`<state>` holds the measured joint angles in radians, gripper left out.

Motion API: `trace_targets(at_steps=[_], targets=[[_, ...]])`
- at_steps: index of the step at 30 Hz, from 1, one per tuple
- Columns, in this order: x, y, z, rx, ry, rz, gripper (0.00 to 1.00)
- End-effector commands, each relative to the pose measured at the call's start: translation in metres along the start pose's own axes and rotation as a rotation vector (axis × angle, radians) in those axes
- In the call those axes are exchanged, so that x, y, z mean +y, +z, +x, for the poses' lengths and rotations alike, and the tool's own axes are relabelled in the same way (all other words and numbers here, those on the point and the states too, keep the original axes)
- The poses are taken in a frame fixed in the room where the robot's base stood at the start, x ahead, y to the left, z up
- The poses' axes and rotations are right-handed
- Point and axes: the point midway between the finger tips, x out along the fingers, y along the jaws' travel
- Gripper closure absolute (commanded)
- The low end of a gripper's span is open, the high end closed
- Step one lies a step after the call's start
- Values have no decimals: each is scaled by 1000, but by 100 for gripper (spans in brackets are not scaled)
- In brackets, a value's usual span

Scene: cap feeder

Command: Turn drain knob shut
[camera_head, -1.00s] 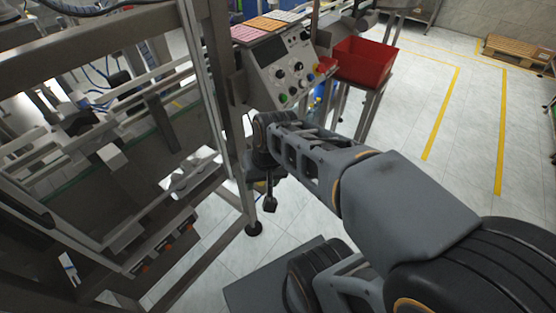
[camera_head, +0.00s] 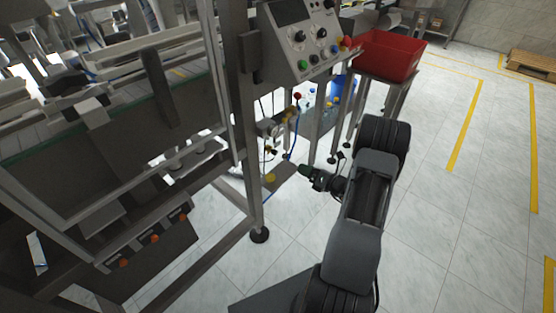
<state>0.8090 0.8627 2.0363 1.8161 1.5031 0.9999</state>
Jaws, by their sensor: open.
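A small air-fitting assembly (camera_head: 268,128) with a pale body, brass parts and blue hoses hangs inside the machine frame, under the control panel. Small dark and brass parts (camera_head: 271,151) sit at its lower end. The drain knob is too small to tell apart there, so I cannot tell its turn position. My gripper (camera_head: 304,169) is right of and a little below this assembly, apart from it in the picture, and points left towards the frame. It is open, with nothing seen between its fingers.
The control panel (camera_head: 303,38) with knobs and buttons is above the fittings. A frame leg (camera_head: 252,185) stands just left of them. A red-knobbed valve (camera_head: 297,97) is above my gripper.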

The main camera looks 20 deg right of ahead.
Motion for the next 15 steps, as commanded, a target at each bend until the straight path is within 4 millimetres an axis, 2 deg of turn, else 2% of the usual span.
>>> trace_targets(at_steps=[5,15], targets=[[-8,-1,18,-23,-10,22,48],[-7,0,83,-20,-8,20,48]])
